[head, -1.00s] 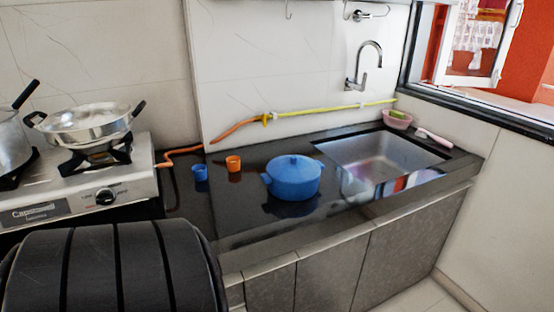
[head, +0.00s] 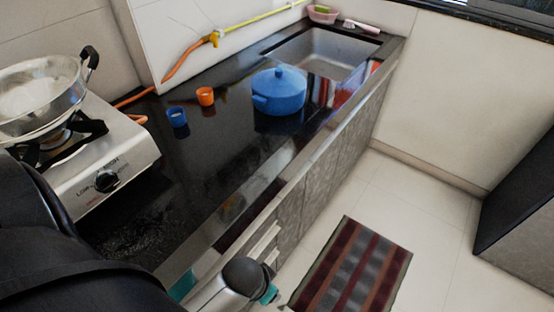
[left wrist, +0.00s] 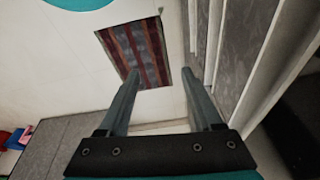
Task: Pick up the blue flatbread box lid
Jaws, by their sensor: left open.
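The blue flatbread box (head: 279,96) stands on the black counter in the head view, with its blue lid (head: 278,77) on top, a small knob at the lid's middle. My left gripper (left wrist: 168,78) is open and empty in the left wrist view, its two fingers apart above the floor. The box and lid do not show in that view. In the head view part of my arm is at the bottom, in front of the counter's edge and well short of the box. My right gripper is not in view.
A blue cup (head: 177,117) and an orange cup (head: 206,96) stand left of the box. A gas stove (head: 110,160) with a steel pan (head: 40,95) is at the left. The sink (head: 325,50) lies behind the box. A striped mat (head: 352,268) lies on the floor.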

